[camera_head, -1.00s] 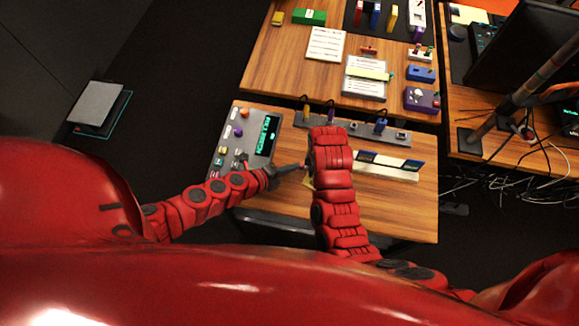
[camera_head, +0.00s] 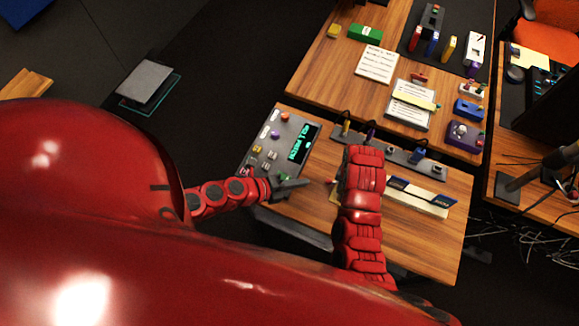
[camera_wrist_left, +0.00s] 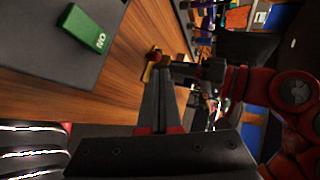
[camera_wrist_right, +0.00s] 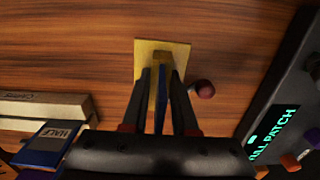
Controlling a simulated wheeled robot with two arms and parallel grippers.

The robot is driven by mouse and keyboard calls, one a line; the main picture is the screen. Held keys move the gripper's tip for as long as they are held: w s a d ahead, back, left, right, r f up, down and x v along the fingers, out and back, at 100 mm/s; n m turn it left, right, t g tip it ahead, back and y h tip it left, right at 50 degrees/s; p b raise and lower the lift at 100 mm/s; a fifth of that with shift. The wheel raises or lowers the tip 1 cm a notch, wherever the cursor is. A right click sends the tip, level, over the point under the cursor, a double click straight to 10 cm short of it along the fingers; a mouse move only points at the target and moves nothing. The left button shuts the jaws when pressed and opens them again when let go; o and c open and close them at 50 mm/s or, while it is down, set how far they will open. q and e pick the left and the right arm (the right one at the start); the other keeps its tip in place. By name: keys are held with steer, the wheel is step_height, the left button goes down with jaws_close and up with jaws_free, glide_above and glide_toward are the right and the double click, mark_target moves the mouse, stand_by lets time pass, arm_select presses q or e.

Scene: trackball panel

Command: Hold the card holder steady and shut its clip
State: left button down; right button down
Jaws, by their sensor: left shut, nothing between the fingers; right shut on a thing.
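The card holder (camera_wrist_right: 178,47) has a yellow base plate on the wooden desk and a narrow yellow upright, with a blue edge beside it. My right gripper (camera_wrist_right: 162,78) is shut on this upright in the right wrist view. A dark red knob (camera_wrist_right: 204,88) lies close beside the plate, on its right there; how it joins the holder is unclear. In the head view the knob (camera_head: 331,182) shows, but my right arm hides most of the holder and the right gripper. My left gripper (camera_head: 306,182) is shut and empty, left of the knob with a small gap.
A grey panel (camera_head: 311,126) with a green display and several knobs is left of the holder. A white card box (camera_head: 420,202) with blue cards is to its right. A grey strip with cables (camera_head: 400,154) runs behind. Bare desk lies in front right.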

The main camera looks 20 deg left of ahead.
arm_select(q)
steer(key=shift+v, duration=1.65)
steer(key=shift+a+f, duration=0.1)
steer(key=shift+a, duration=0.05)
